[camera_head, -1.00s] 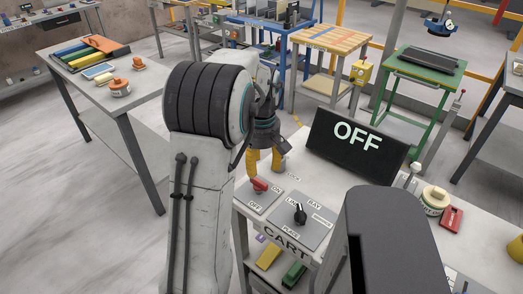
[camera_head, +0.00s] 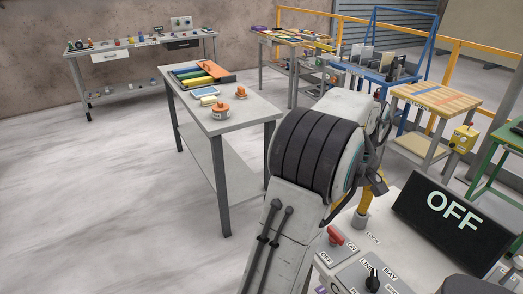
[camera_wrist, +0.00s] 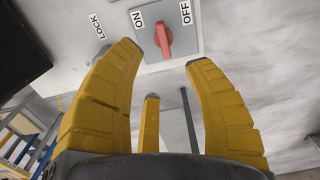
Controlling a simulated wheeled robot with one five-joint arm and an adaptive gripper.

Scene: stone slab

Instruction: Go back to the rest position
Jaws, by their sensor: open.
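My gripper (camera_wrist: 160,70) has two yellow fingers spread wide in the wrist view, with nothing between them. Beyond the fingertips is a red rotary switch (camera_wrist: 163,38) on a grey ON/OFF plate (camera_wrist: 184,18). The fingers look apart from the switch. In the head view my gripper (camera_head: 368,200) hangs above the cart panel, partly hidden by my arm, close to the red switch (camera_head: 335,236). A black sign (camera_head: 455,215) on the cart reads OFF.
A black selector knob (camera_head: 372,281) is beside the red switch. A grey table (camera_head: 240,122) with colored parts stands behind my arm. A wooden-topped table (camera_head: 437,97) and blue rack (camera_head: 385,77) stand at the back right. The floor at left is clear.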

